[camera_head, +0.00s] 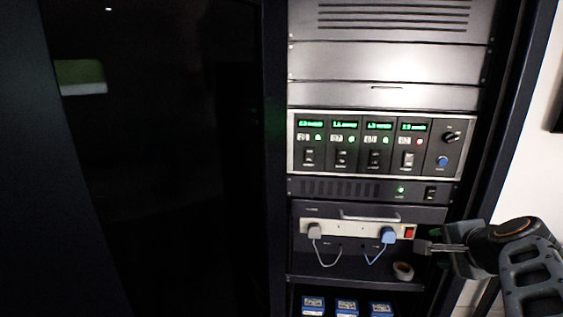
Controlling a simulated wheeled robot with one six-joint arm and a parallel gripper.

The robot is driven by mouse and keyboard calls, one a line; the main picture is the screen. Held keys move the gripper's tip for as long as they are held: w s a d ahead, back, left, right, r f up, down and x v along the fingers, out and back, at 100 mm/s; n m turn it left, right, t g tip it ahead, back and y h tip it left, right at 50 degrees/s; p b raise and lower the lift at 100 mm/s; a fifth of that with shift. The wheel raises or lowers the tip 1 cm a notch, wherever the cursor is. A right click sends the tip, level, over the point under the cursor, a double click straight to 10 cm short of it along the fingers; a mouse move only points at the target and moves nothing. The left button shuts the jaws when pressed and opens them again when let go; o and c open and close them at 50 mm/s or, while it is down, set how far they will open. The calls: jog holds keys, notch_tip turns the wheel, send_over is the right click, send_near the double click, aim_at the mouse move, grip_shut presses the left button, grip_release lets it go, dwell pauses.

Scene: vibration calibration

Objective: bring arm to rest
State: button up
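My gripper (428,247) is at the lower right, in front of the right side of the equipment rack. Its fingers point left, close to the right end of a white power strip (350,229) with a red switch (409,233). Whether the fingers touch anything is unclear. The finger gap does not show clearly from this angle. My dark grey arm reaches in from the lower right corner.
The rack holds a panel (378,145) with green displays. A grey plug (315,230) and a blue plug (388,235) sit on the strip. A small round object (403,270) and several blue boxes (346,307) are below. A dark glossy door (165,160) stands left.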

jog(key=s+a+f+n+g, duration=0.2)
jog(key=s+a+f+n, duration=0.2)
jog(key=a+f+n, duration=0.2)
jog(key=s+a+f+n+g, duration=0.3)
jog(key=s+a+f+n, duration=0.2)
jog(key=a+n, duration=0.5)
jog(key=shift+a+f+n+g, duration=0.3)
jog(key=shift+a+f+n, duration=0.1)
jog(key=shift+a+f, duration=0.35)
